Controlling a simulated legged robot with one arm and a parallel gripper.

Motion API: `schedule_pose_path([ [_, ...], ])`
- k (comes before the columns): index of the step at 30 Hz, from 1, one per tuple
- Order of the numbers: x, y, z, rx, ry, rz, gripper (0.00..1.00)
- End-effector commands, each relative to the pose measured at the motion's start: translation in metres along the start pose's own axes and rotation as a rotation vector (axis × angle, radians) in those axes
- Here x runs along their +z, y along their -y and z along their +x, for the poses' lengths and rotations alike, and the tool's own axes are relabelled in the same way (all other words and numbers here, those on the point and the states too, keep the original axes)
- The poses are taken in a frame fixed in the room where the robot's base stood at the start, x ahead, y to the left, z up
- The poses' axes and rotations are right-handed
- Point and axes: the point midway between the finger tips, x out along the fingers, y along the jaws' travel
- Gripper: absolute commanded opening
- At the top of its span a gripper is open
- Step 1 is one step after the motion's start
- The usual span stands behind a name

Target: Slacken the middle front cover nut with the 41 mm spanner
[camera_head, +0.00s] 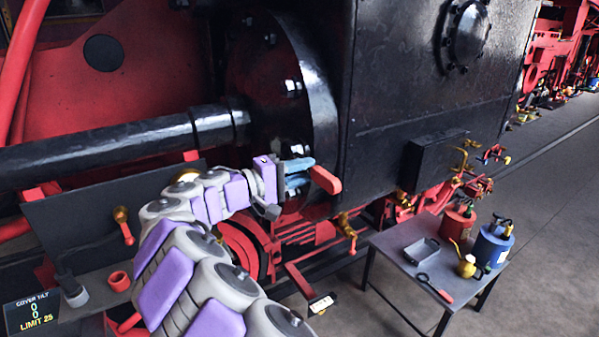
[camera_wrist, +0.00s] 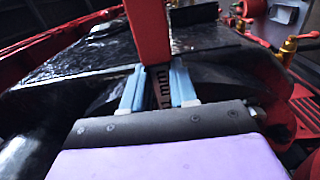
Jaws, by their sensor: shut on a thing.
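My gripper (camera_head: 297,172) is in front of the lower part of the round black cylinder cover (camera_head: 312,95). Its light blue fingers are shut on a spanner with a red handle (camera_head: 325,179). In the wrist view my gripper (camera_wrist: 157,90) pinches the dark shank of the spanner (camera_wrist: 160,85), which carries lettering ending in "mm". The red handle (camera_wrist: 148,30) rises past the fingers. The spanner's jaw end is not clearly visible. Shiny nuts, one of them a cover nut (camera_head: 292,88), sit around the cover; I cannot tell whether the spanner touches one.
A grey table (camera_head: 390,262) at the lower right bears a tray, a red-handled tool and several cans. A thick black pipe (camera_head: 110,145) runs to the cover from the left. A display (camera_head: 32,313) reads cover tilt 0, 0, limit 25. Open floor lies right.

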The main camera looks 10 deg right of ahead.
Motion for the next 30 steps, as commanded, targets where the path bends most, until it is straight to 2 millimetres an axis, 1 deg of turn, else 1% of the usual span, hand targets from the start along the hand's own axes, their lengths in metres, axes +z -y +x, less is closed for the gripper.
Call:
schedule_pose_path([
  [30,-0.0002,-0.0010,0.0064,0.001,0.000,0.001,0.00],
])
